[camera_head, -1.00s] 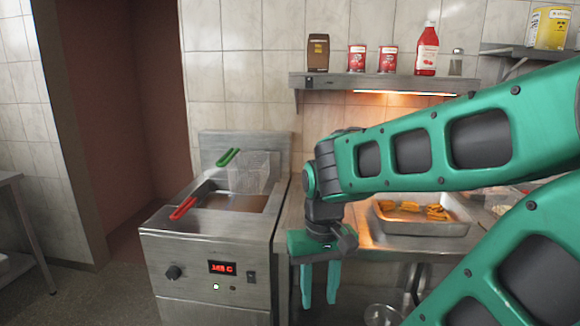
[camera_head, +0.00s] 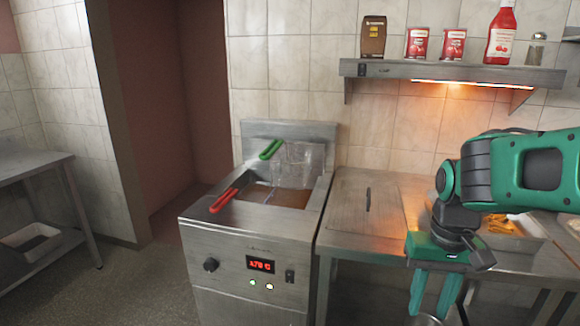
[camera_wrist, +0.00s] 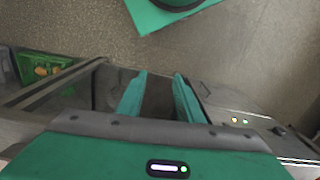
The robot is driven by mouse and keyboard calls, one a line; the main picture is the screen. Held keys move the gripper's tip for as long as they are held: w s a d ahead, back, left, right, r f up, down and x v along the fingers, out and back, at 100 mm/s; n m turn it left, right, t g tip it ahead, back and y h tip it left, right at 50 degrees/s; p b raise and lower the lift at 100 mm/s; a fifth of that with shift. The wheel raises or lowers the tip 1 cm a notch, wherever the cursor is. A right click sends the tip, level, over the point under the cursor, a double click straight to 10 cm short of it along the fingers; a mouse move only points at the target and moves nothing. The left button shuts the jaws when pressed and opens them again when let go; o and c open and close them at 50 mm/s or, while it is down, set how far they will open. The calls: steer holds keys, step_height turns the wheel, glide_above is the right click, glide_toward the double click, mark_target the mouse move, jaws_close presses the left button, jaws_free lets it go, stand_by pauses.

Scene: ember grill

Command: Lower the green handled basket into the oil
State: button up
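The green handle (camera_head: 271,150) belongs to a wire basket (camera_head: 298,166) that hangs raised at the back of the fryer (camera_head: 245,235), above the brown oil (camera_head: 285,197). A red handle (camera_head: 223,200) slopes over the fryer's front left; its basket is hard to make out. My gripper (camera_head: 432,308) points down in front of the counter, right of the fryer and well apart from the baskets. Its two fingers are parted with nothing between them, as the wrist view (camera_wrist: 160,85) also shows.
A steel counter (camera_head: 355,200) with a lidded section adjoins the fryer on the right. A food tray (camera_head: 527,240) sits partly behind my arm. A wall shelf (camera_head: 450,72) holds bottles and cans. A side table (camera_head: 35,172) stands left, with open floor between.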

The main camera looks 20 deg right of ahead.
steer(key=m+t+y, duration=0.4)
steer(key=m+t, duration=0.5)
steer(key=t, duration=0.9)
glide_toward(275, 153)
steer(key=w, duration=0.1)
steer(key=x, duration=1)
steer(key=shift+w+a, duration=0.15)
steer(key=shift+w, duration=0.15)
jaws_close()
